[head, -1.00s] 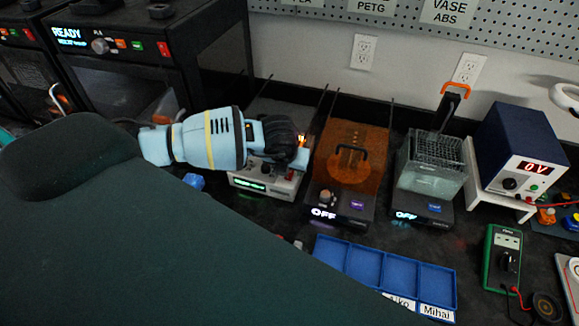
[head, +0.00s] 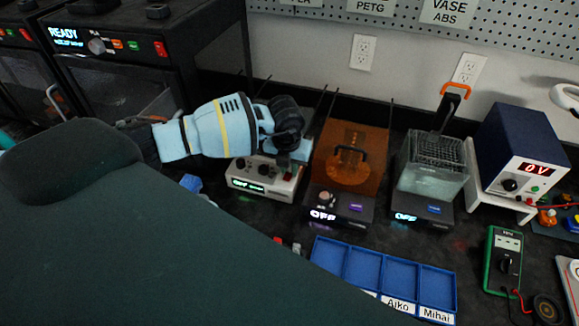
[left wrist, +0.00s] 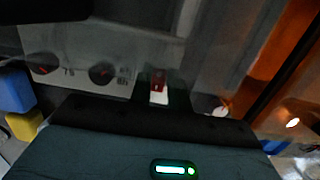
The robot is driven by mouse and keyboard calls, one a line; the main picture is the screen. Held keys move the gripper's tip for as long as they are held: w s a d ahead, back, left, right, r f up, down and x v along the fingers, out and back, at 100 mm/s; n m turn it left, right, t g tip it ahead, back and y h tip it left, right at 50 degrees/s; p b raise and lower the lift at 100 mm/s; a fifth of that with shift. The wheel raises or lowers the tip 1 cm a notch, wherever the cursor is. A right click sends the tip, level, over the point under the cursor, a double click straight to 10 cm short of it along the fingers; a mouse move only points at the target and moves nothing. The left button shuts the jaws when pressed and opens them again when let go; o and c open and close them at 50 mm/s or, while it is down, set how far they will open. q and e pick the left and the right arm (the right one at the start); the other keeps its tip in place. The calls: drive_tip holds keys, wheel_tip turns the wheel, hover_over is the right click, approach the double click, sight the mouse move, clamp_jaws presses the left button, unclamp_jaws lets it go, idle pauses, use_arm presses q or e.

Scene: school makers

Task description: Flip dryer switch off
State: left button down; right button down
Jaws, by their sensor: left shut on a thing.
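The dryer is a pale grey box (head: 272,187) with dark knobs on its front and a small display (head: 248,184) that seems to read OFF. My left gripper (head: 291,160) is at the right part of its front panel and hides much of that area in the head view. In the left wrist view the dryer's red switch (left wrist: 158,80) with a white lower edge sits between the dark fingertips. The left gripper is shut on it. Two knobs (left wrist: 102,73) show to the left of the switch. My right gripper is not in view.
An orange-covered unit (head: 350,155) stands close on the right of the dryer, then a clear-walled bath (head: 430,180) and a blue power supply (head: 520,140). A blue divided tray (head: 365,268) lies in front. Black printers (head: 130,70) stand at the left.

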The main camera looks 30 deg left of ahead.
sight(288, 176)
use_arm(q)
drive_tip(key=c, duration=1.3)
unclamp_jaws()
drive_tip(key=shift+s+d+r, duration=0.1)
drive_tip(key=shift+s+r, duration=0.05)
drive_tip(key=shift+r, duration=1.15)
drive_tip(key=shift+s+a+r, duration=0.1)
drive_tip(key=shift+s+r, duration=0.1)
drive_tip(key=shift+r, duration=1.15)
drive_tip(key=shift+s+d+r, duration=0.1)
drive_tip(key=shift+s+r, duration=0.05)
drive_tip(key=shift+r, duration=1.15)
drive_tip(key=shift+f, duration=0.1)
